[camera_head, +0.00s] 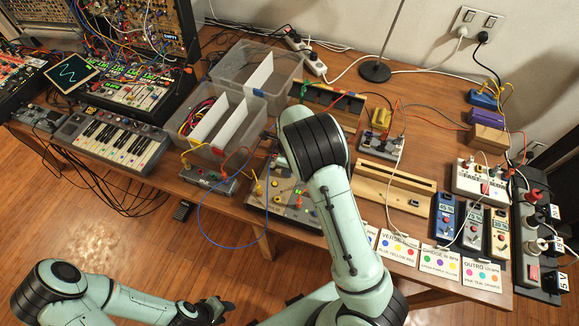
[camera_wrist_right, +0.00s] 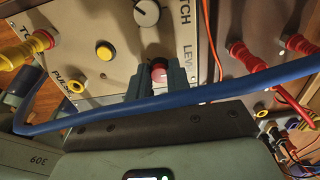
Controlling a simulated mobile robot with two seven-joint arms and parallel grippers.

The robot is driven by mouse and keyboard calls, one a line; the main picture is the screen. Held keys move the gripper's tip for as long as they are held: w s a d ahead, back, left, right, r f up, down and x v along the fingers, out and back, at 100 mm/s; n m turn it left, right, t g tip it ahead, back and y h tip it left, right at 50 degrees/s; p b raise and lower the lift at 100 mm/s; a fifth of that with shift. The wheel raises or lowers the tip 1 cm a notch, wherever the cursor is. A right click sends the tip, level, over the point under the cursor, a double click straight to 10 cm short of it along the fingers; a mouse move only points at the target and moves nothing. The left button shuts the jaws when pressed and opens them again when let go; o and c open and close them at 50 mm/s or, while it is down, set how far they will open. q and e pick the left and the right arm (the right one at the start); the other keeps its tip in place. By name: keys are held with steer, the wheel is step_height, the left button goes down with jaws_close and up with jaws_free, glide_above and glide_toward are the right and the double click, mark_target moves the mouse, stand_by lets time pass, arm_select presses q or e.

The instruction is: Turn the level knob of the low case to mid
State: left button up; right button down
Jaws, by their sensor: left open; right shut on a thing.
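The low case (camera_head: 256,205) is a light panel on the table, partly hidden behind my right arm in the head view. It fills the upper left of the right wrist view (camera_wrist_right: 118,25). Its red level knob (camera_wrist_right: 158,70) sits beside lettering that reads "LEV", the rest cut off. My right gripper (camera_wrist_right: 158,80) is shut on this knob, one dark finger on each side; the knob's pointer is too small to read. In the head view the right gripper is hidden by its arm. My left gripper (camera_head: 216,308) is open and empty, low over the floor.
A blue cable (camera_wrist_right: 180,103) crosses close in front of the right fingers. A grey pitch knob (camera_wrist_right: 147,12), a yellow button (camera_wrist_right: 104,50) and yellow plugs (camera_wrist_right: 25,45) are nearby. Clear bins (camera_head: 215,120) stand behind; a wooden rail (camera_head: 395,188) and cards (camera_head: 398,246) lie right.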

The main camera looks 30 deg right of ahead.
steer(key=c, duration=1)
jaws_free()
steer(key=shift+r, duration=0.1)
arm_select(q)
steer(key=shift+w+r+p, duration=0.75)
steer(key=shift+w+r, duration=0.25)
arm_select(e)
step_height(320, 180, up, 13)
steer(key=shift+r, duration=0.2)
